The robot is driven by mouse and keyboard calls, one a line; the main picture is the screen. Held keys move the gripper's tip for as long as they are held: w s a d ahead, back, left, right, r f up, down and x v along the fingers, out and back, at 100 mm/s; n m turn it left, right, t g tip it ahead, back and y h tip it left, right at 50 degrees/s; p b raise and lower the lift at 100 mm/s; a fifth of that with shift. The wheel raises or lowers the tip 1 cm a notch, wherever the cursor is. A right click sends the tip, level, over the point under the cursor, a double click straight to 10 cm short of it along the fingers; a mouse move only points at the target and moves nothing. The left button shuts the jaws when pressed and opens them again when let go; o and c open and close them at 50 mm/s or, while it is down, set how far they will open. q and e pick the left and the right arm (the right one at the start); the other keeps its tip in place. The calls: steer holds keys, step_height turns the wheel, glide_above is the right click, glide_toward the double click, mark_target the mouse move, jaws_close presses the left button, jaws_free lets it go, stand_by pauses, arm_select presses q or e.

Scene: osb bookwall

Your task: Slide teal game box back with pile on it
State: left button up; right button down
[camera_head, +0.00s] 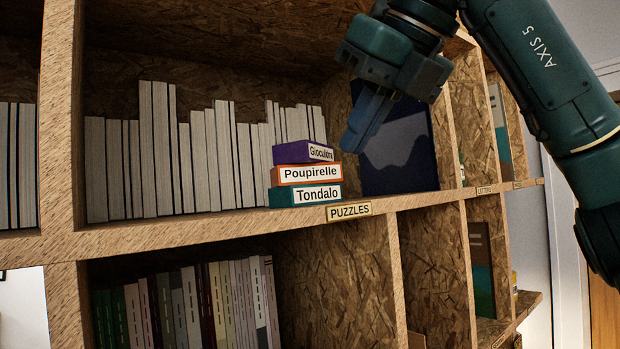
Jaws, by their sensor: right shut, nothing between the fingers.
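The teal game box (281,196), labelled Tondalo, lies at the bottom of a pile on the upper shelf (240,221), near its front edge. An orange box (277,178), labelled Poupirelle, lies on it. A purple box (289,153), labelled Gioculdra, lies on top. My right gripper (352,146) is shut and empty. It points down, to the right of the pile and a little above it in the picture, and appears apart from the boxes. My left gripper is not in view.
A row of pale books (205,155) stands left of and behind the pile. A dark blue panel with a pale shape (400,150) stands at the right, partly behind my gripper. A PUZZLES label (349,211) is on the shelf edge.

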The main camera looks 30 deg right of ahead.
mark_target(301, 203)
steer(key=w+f, duration=0.1)
steer(key=w, duration=0.1)
steer(key=w+f, duration=0.2)
steer(key=w, duration=0.1)
steer(key=w+f, duration=0.1)
steer(key=w, duration=0.2)
steer(key=shift+w+a+f+p, duration=0.1)
steer(key=shift+a+f+p, duration=0.05)
steer(key=shift+f+p, duration=0.15)
steer(key=shift+w, duration=0.35)
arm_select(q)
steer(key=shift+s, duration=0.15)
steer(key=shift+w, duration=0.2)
